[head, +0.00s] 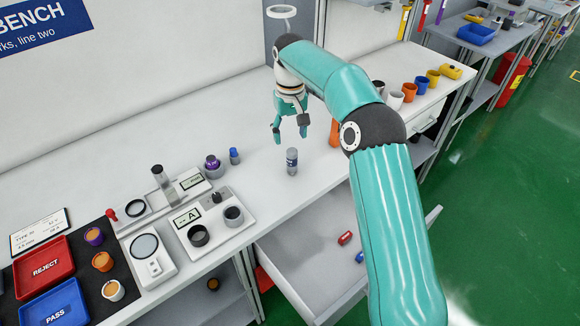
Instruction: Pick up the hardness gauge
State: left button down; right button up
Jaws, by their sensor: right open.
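I cannot tell for certain which item is the hardness gauge. A small grey cylinder with a dark label (292,162) stands upright on the white bench. My right gripper (290,137) points down with its fingers apart and empty; in the picture it is just above the cylinder, and I cannot judge the gap. At the left stand a post device with a display (165,187), a white unit marked A with two round cups (188,220), and a white device with a round face (146,247). My left gripper is out of view.
A purple-topped item (212,163) and a small blue-capped one (235,156) stand left of the cylinder. The red REJECT tray (43,268) and blue PASS tray (55,305) are far left. Coloured cups line the right. An open drawer (310,265) lies below. The bench behind is clear.

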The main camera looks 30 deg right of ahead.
aim_at(292, 160)
notch_tip(292, 160, down, 5)
jog(key=shift+f, duration=0.1)
jog(key=f, duration=0.2)
jog(key=f+p, duration=0.1)
jog(key=f, duration=0.1)
jog(key=shift+s+d+f, duration=0.15)
jog(key=shift+d+f, duration=0.05)
jog(key=shift+f, duration=0.55)
grip_shut()
